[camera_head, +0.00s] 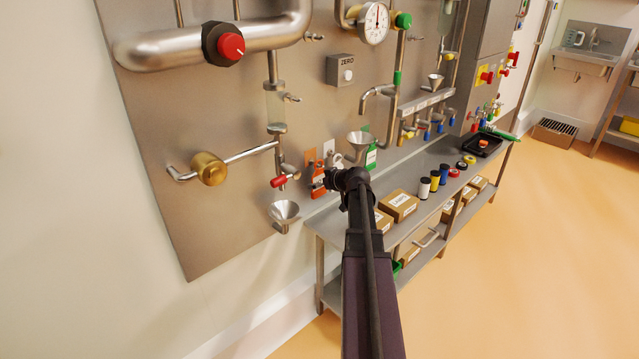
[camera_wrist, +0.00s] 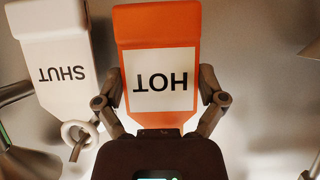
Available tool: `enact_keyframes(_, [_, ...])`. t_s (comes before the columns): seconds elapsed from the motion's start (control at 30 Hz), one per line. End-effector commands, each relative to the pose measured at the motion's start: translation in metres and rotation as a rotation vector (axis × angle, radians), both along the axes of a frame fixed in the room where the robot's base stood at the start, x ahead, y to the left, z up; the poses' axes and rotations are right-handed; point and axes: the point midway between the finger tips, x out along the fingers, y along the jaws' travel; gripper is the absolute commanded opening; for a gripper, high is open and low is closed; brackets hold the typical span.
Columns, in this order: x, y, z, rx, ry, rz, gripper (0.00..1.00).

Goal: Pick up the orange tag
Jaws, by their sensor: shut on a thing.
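The orange tag (camera_wrist: 157,38) has a white label reading HOT, upside down in the wrist view. It hangs close against the metal panel, and it also shows in the head view (camera_head: 311,157). My gripper (camera_wrist: 163,88) has one finger on each side of the tag and is shut on its edges. In the head view my gripper (camera_head: 322,180) is at the panel, and my arm hides part of the surroundings. The lower end of the tag in the wrist view is hidden behind my gripper body.
A white SHUT tag (camera_wrist: 58,65) hangs just left of the orange one in the wrist view. A green tag (camera_head: 371,157) and a funnel (camera_head: 358,142) are to the right in the head view. A red-handled valve (camera_head: 283,180) is close on the left. Below is a steel shelf (camera_head: 412,178).

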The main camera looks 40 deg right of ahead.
Motion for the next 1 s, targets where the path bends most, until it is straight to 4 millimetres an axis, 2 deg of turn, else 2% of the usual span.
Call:
enact_keyframes(0.03, [0.000,0.000,0.008,0.000,0.000,0.000,0.46])
enact_keyframes(0.1, [-0.016,0.000,0.003,0.001,0.000,-0.003,0.46])
enact_keyframes(0.63, [-0.131,-0.008,0.003,0.001,-0.001,-0.003,0.46])
enact_keyframes(0.8, [-0.156,-0.011,0.003,0.000,0.000,-0.001,0.46])
enact_keyframes(1.0, [-0.174,-0.013,0.003,0.000,0.000,0.000,0.46])
